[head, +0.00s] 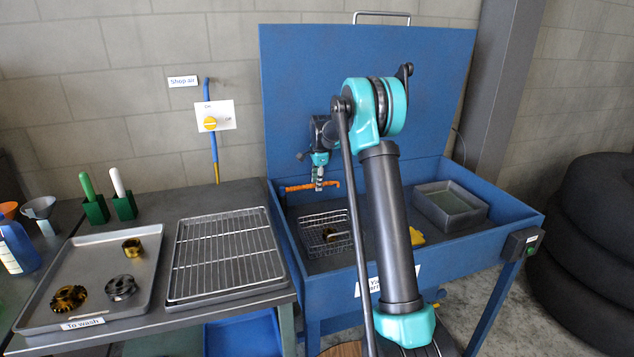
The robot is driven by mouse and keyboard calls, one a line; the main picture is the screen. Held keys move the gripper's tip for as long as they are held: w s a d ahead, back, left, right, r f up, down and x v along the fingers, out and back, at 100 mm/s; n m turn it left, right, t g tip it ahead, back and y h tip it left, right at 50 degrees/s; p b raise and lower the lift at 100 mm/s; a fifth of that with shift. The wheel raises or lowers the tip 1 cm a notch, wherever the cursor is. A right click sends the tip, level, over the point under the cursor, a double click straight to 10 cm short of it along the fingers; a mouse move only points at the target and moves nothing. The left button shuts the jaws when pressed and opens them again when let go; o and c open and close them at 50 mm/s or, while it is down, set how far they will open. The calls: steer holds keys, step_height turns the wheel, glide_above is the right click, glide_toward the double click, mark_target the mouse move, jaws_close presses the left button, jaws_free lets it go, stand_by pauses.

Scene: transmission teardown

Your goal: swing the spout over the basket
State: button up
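The orange spout (297,188) runs along the left back part of the blue wash basin, behind the wire basket (313,219) in this view. The basket sits on the basin floor at the left, with a dark and brass-coloured part (330,235) inside. My gripper (319,186) points down at the spout, and its fingers overlap the spout's right part in the picture. I cannot tell whether the fingers touch the spout or are shut on it. My arm hides part of the basin's middle.
The blue basin (470,240) has a raised lid behind it. A grey tray (450,222) stands at its right, and a yellow item (416,237) lies near the middle. On the left bench are a wire rack (226,255) and a tray (35,310) with several parts.

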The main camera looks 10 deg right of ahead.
steer(key=shift+c, duration=0.2)
jaws_close()
stand_by(0.3)
steer(key=s+a+m+h, duration=0.2)
steer(key=s+a+m, duration=0.2)
steer(key=s+m, duration=0.7)
steer(key=shift+s+a+g, duration=0.2)
steer(key=shift+s+g, duration=0.1)
steer(key=shift+s, duration=0.55)
